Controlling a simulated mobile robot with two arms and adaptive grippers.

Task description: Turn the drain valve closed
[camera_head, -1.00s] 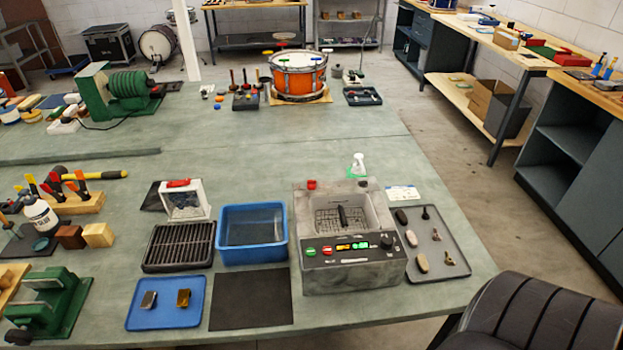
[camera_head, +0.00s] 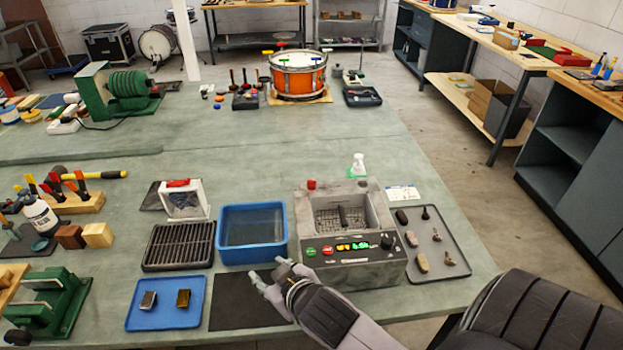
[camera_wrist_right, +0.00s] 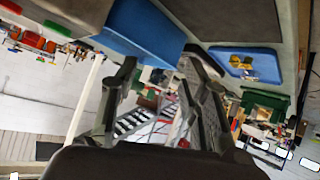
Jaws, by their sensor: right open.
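The grey tank unit (camera_head: 350,275) stands on the bench right of centre, with a wire basket inside and a lit front panel. A small red part (camera_head: 311,185) sits on its back left corner; I cannot tell whether this is the drain valve or how it is turned. My right gripper (camera_head: 266,274) is open and empty, above the black mat and just left of the tank's front left corner. Its two fingers, spread apart, also show in the right wrist view (camera_wrist_right: 162,65). My left gripper is not in view.
A blue bin (camera_head: 253,252) stands close behind my right gripper, left of the tank. A blue tray (camera_head: 165,317) with two small blocks lies left of the black mat (camera_head: 235,312). A grey tray (camera_head: 455,262) with small parts lies right of the tank.

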